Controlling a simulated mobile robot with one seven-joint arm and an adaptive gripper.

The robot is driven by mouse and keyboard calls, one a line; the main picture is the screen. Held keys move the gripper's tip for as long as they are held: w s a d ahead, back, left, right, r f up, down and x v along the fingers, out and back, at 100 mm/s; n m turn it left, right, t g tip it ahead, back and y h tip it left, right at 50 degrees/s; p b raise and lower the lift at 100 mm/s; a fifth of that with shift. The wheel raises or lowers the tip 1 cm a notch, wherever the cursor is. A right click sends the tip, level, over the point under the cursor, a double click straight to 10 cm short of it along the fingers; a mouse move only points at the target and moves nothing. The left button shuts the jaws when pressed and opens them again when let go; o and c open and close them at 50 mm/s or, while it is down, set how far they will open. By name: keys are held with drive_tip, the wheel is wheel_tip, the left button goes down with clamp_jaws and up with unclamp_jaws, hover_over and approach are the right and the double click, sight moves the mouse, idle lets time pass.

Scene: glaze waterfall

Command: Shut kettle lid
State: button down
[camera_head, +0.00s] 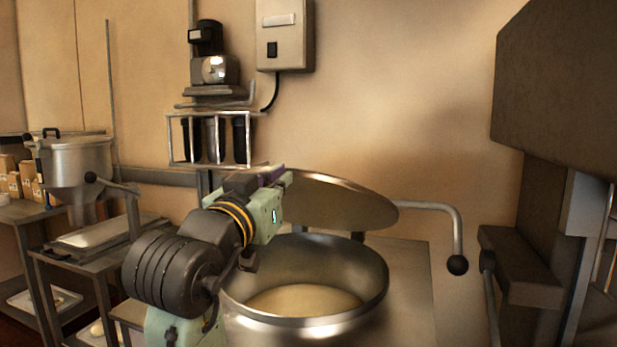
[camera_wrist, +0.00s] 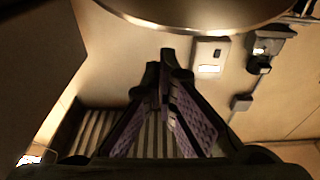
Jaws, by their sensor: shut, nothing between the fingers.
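The steel kettle (camera_head: 375,285) stands open in the head view, with pale liquid (camera_head: 303,299) inside. Its round lid (camera_head: 345,203) is raised and tilted above the back of the opening. My gripper (camera_wrist: 165,62) is shut and empty in the wrist view, with its fingertips close together. The lid also shows in the wrist view (camera_wrist: 195,12), as a curved edge across the top, beyond the fingertips. In the head view my arm reaches over the kettle's left side to the lid's upper left edge, and my fingertips are mostly hidden there. I cannot tell whether they touch the lid.
A bent lever with a black knob (camera_head: 457,265) stands right of the lid. A large dark machine (camera_head: 560,100) fills the right side. A wall box (camera_head: 285,35) and a shelf rack (camera_head: 212,140) are behind. A smaller pot (camera_head: 75,165) and steel tables are at left.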

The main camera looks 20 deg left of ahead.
sight(298, 174)
drive_tip(key=w+p, duration=0.5)
drive_tip(key=w, duration=0.3)
drive_tip(key=shift+d+f, duration=0.1)
drive_tip(key=shift+s+f, duration=0.35)
drive_tip(key=shift+f, duration=0.25)
